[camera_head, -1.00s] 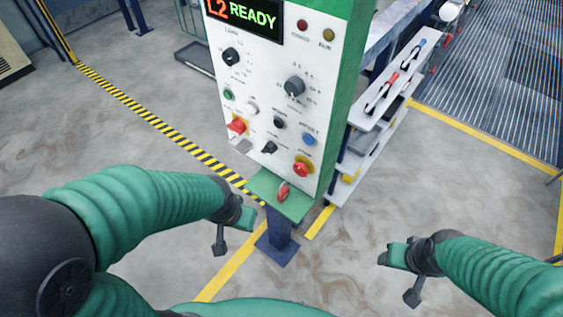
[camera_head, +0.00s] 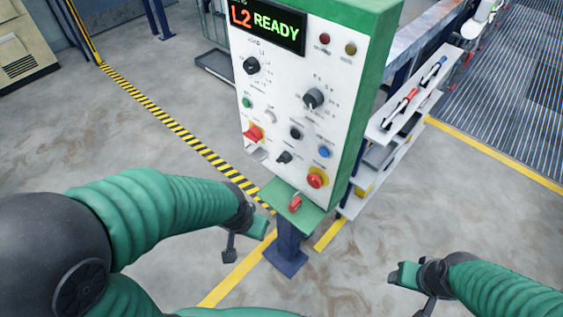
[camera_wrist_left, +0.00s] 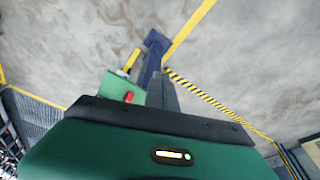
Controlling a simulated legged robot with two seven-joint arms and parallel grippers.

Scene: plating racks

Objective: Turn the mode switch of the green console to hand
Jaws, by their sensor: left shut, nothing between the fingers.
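The green console (camera_head: 367,95) stands on a blue post, its white front panel facing me and its display reading L2 READY. The panel carries several rotary switches: a black knob (camera_head: 251,66) at upper left, a larger dark knob (camera_head: 313,98) at upper right and a small black selector (camera_head: 284,157) low down. Their labels are too small to read, so I cannot tell which is the mode switch. My left gripper (camera_head: 262,229) is shut and empty, below and left of the panel, apart from it. My right gripper (camera_head: 397,275) is at lower right, away from the console; its jaws are unclear.
A red mushroom button (camera_head: 317,180) and a red switch (camera_head: 253,133) are on the panel. A green ledge (camera_head: 309,218) with a red padlock-like piece (camera_head: 296,203) juts out below. A shelf rack (camera_head: 385,140) with tools stands behind at right.

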